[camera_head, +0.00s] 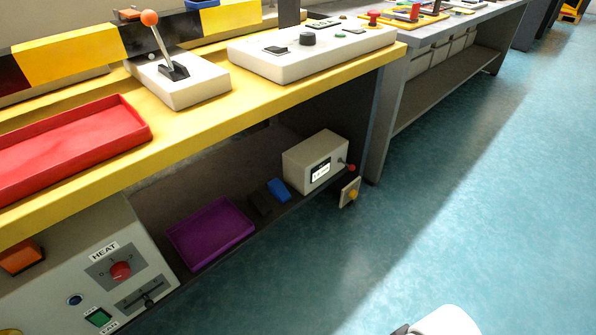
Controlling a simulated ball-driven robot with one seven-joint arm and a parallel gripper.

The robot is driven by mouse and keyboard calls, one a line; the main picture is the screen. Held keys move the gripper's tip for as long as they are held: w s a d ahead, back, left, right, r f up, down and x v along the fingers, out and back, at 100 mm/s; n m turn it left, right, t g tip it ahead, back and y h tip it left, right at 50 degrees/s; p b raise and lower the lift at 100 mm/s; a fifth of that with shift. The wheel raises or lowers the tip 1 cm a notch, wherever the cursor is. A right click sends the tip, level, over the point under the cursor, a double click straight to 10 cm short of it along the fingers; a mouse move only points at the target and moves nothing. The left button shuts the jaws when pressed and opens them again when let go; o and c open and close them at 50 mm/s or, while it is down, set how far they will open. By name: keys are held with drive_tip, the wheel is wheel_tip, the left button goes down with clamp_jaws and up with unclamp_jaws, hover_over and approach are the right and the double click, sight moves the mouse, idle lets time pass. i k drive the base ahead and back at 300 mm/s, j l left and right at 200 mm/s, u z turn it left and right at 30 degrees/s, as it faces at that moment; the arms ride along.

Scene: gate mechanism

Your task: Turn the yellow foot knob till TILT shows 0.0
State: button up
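The yellow foot knob (353,194) is small and sits on a pale plate (345,190) low at the front edge of the lower shelf, under the right end of the yellow bench. Just above and left of it stands a cream box (308,158) with a small white display (320,171). The display's text is too small to read, so I cannot tell the TILT value. A red-tipped lever (350,168) sticks out at the box's right side. A white rounded part of mine (447,321) shows at the bottom edge; no gripper fingers are visible.
A purple tray (210,233) and a blue item (279,190) lie on the lower shelf, left of the box. A HEAT panel (121,270) stands at the lower left. The yellow bench (190,128) overhangs the shelf. The blue floor (450,200) in front is clear.

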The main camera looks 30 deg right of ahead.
sight(353, 194)
drive_tip(key=k+l, duration=0.1)
drive_tip(key=l, duration=0.3)
drive_tip(key=k+l, duration=0.1)
drive_tip(key=l, duration=0.3)
drive_tip(key=k+l, duration=0.1)
drive_tip(key=l, duration=0.3)
drive_tip(key=k+l, duration=0.15)
drive_tip(key=l, duration=0.25)
drive_tip(key=i+u, duration=0.1)
drive_tip(key=u, duration=0.45)
drive_tip(key=i+l+u, duration=0.15)
drive_tip(key=l+u, duration=0.15)
drive_tip(key=l, duration=0.15)
drive_tip(key=i+l+u, duration=0.1)
drive_tip(key=l+u, duration=0.25)
drive_tip(key=l, duration=0.15)
drive_tip(key=l+u, duration=0.3)
drive_tip(key=l, duration=0.2)
drive_tip(key=i+l+u, duration=0.1)
drive_tip(key=l, duration=2.45)
drive_tip(key=i+j+u, duration=0.05)
